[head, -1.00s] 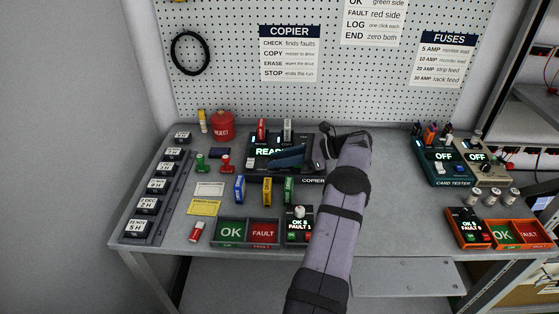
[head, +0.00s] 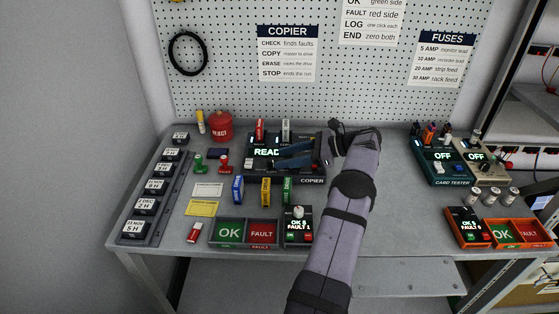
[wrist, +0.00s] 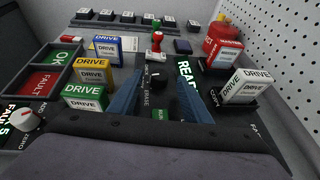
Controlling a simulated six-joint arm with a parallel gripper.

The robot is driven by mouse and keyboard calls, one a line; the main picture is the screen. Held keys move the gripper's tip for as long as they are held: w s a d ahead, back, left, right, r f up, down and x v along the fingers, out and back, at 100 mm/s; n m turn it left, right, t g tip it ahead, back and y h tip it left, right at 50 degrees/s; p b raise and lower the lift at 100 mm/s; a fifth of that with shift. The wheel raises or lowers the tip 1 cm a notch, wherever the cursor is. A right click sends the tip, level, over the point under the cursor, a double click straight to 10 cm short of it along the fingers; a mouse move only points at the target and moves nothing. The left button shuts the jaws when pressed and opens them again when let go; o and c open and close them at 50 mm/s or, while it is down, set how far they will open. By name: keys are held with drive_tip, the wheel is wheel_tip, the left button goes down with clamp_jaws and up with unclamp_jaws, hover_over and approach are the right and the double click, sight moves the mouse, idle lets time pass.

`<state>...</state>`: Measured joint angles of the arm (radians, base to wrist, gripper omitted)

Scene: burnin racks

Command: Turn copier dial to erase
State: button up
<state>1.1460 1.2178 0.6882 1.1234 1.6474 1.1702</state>
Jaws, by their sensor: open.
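The copier (head: 312,181) is a dark box at the back middle of the bench, with a lit display (head: 266,153) reading READ, its end covered by my gripper. Its black round dial (wrist: 157,78) shows in the wrist view, with small words around it, ERASE among them on the near side. I cannot tell where the dial points. My gripper (head: 296,156) is over the copier. Its two blue fingers (wrist: 161,82) are open, one on each side of the dial in the wrist view; whether they touch it is unclear. A red drive (head: 259,130) and a white drive (head: 286,130) stand at the copier's back.
Blue (head: 238,189), yellow (head: 265,191) and green (head: 287,190) drives stand in front of the copier. OK and FAULT trays (head: 230,232) and a counter (head: 298,226) are nearer. A red REJECT pot (head: 220,126) stands back left. The card tester (head: 450,168) is to the right.

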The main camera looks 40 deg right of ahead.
drive_tip(key=shift+v, duration=2.2)
drive_tip(key=shift+r, duration=0.15)
wheel_tip(320, 180, up, 12)
drive_tip(key=w+a+n+h, duration=0.1)
drive_tip(key=a+n, duration=0.1)
drive_tip(key=w+a+r+m+t+p, duration=0.1)
drive_tip(key=a+r+m+t+p, duration=0.1)
drive_tip(key=a+r+m+t, duration=0.4)
drive_tip(key=s+f+m+g+h, duration=0.1)
drive_tip(key=f+m+h, duration=0.1)
drive_tip(key=f, duration=0.4)
drive_tip(key=s+d+f+m+g+h, duration=0.1)
drive_tip(key=f+m+h, duration=0.1)
drive_tip(key=f+h, duration=0.2)
drive_tip(key=s+f+m+g+h, duration=0.1)
drive_tip(key=f+h, duration=0.2)
drive_tip(key=f, duration=0.5)
drive_tip(key=shift+s+d+f+m, duration=0.1)
drive_tip(key=shift+s+d+m, duration=0.15)
drive_tip(key=shift+s+m, duration=0.15)
drive_tip(key=shift+d+f+g, duration=0.1)
drive_tip(key=shift+g, duration=0.2)
drive_tip(key=shift+n, duration=0.3)
